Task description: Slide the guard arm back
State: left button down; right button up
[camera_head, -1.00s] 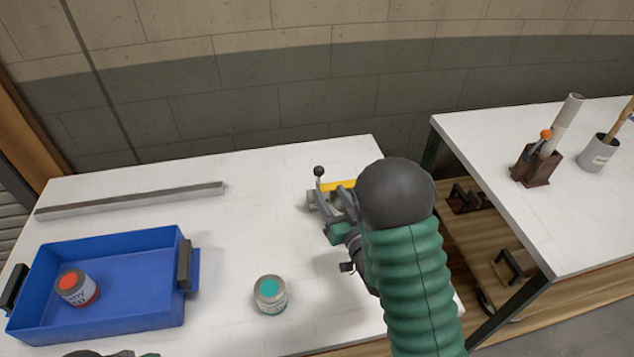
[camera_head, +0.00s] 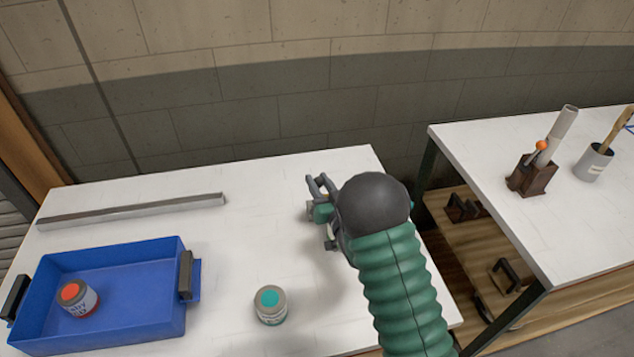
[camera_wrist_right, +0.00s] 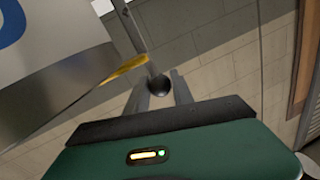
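My right gripper (camera_head: 319,181) is over the far right of the white table, its two fingers apart. In the right wrist view, a black ball knob (camera_wrist_right: 159,85) on a grey rod (camera_wrist_right: 131,30) shows between the open fingers. I cannot tell whether they touch it. A yellow bar (camera_wrist_right: 124,71), likely the guard arm, is just left of the knob. In the head view, my gripper and arm hide the knob and the yellow bar. My left gripper is not in view.
A blue tray (camera_head: 100,333) holds a red-topped can (camera_head: 77,299). A teal-topped can (camera_head: 271,305) stands on the table (camera_head: 235,245). A grey bar (camera_head: 130,211) lies at the back left. In the wrist view a large grey surface (camera_wrist_right: 70,65) fills the left.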

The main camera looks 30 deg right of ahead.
jog(key=shift+d, duration=0.15)
grip_shut()
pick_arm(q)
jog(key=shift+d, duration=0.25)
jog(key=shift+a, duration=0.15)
pick_arm(e)
jog(key=shift+a, duration=0.2)
jog(key=shift+f, duration=0.1)
jog(key=w, duration=0.2)
jog(key=w+d+b, duration=0.1)
jog(key=w, duration=0.1)
jog(key=shift+w+d, duration=0.1)
jog(key=o, duration=0.8)
grip_release()
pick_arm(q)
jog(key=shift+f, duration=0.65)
